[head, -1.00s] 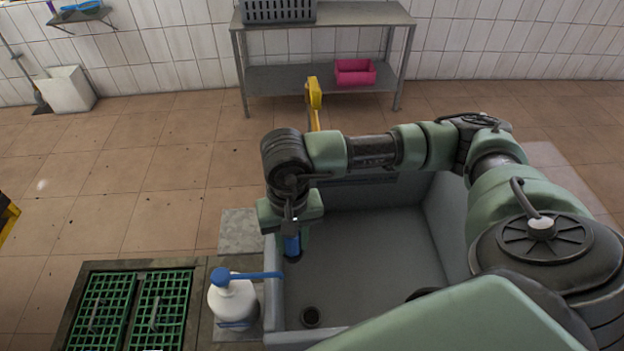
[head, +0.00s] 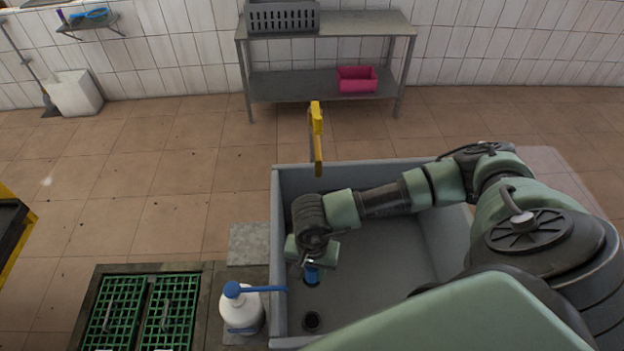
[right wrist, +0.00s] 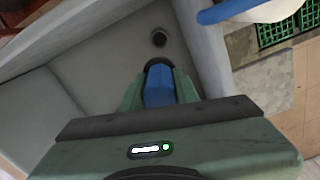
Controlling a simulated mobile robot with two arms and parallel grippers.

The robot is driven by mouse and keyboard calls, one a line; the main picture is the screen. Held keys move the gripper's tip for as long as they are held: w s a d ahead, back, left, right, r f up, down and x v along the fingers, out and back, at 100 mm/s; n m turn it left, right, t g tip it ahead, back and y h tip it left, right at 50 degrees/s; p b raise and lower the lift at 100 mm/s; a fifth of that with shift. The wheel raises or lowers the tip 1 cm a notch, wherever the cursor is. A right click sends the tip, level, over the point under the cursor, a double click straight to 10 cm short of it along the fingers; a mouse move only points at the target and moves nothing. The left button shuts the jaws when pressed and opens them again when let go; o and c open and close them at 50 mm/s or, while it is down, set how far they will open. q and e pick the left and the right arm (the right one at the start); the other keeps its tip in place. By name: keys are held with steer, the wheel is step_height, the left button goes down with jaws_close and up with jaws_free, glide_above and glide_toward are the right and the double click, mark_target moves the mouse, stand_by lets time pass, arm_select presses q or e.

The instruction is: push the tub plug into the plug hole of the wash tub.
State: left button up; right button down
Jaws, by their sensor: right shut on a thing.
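The tub plug has a blue grip (head: 312,275) and a dark base. My right gripper (head: 312,264) is shut on the blue grip and holds the plug inside the grey wash tub (head: 390,262), near its left wall. The plug hole (head: 311,321), a dark ring in the tub floor, lies in front of the plug, apart from it. In the right wrist view the plug (right wrist: 158,88) sits between my fingers, and the hole (right wrist: 160,39) shows just beyond it. The gap from the plug base to the floor is hard to judge. My left gripper is not in view.
A white pump bottle (head: 241,312) with a blue spout reaching over the tub's left rim stands close by. A yellow tap (head: 317,135) is at the tub's back. Green grates (head: 140,312) lie at the left.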

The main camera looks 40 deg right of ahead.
step_height(320, 180, down, 34)
steer(key=b, duration=1.6)
steer(key=shift+r, duration=0.1)
steer(key=shift+r+p, duration=0.25)
steer(key=shift+p, duration=0.05)
stand_by(1.0)
steer(key=shift+f, duration=0.1)
steer(key=shift+f+b, duration=1.4)
steer(key=shift+b, duration=0.15)
steer(key=shift+f+b, duration=0.3)
steer(key=shift+f, duration=0.05)
steer(key=c, duration=1)
jaws_free()
